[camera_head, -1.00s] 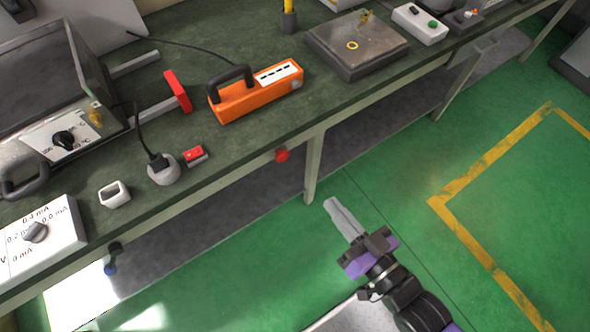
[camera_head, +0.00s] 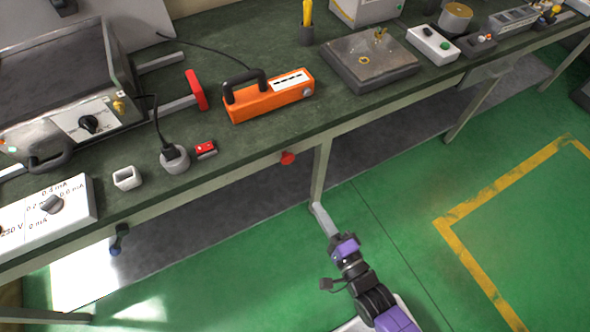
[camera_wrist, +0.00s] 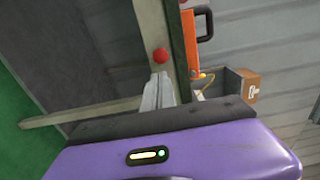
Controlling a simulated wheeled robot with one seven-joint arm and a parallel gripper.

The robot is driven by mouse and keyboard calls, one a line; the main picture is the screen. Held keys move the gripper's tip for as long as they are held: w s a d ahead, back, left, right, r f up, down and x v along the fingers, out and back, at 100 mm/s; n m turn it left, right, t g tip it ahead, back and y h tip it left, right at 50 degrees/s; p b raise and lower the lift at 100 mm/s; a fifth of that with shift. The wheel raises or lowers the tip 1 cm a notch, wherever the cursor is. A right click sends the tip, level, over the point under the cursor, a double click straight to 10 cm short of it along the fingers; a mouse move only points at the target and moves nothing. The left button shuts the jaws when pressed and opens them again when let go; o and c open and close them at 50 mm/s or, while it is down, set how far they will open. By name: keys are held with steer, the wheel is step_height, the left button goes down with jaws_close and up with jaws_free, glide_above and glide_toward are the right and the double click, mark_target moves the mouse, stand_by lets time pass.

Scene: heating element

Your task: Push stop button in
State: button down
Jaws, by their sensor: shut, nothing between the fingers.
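The stop button appears to be the round red knob (camera_head: 287,158) on the front edge of the workbench. It also shows in the wrist view (camera_wrist: 160,55), just beyond my fingertips and in line with them. My gripper (camera_head: 316,208) is shut and empty, with its grey fingers together. In the head view it is below and to the right of the red knob, in front of the bench leg, with a visible gap between. In the wrist view my fingertips (camera_wrist: 159,76) point at the knob; whether they touch cannot be told there.
The green workbench (camera_head: 240,150) carries an orange device (camera_head: 270,97), a small red switch (camera_head: 205,149), a white socket (camera_head: 127,178), a white meter box (camera_head: 45,215) and a grey plate (camera_head: 370,62). A bench leg (camera_head: 320,170) stands near my gripper. The green floor is open.

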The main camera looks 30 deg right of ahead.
steer(key=p, duration=0.2)
glide_toward(289, 162)
steer(key=w, duration=0.5)
steer(key=shift+w+r, duration=0.1)
steer(key=shift+w, duration=0.8)
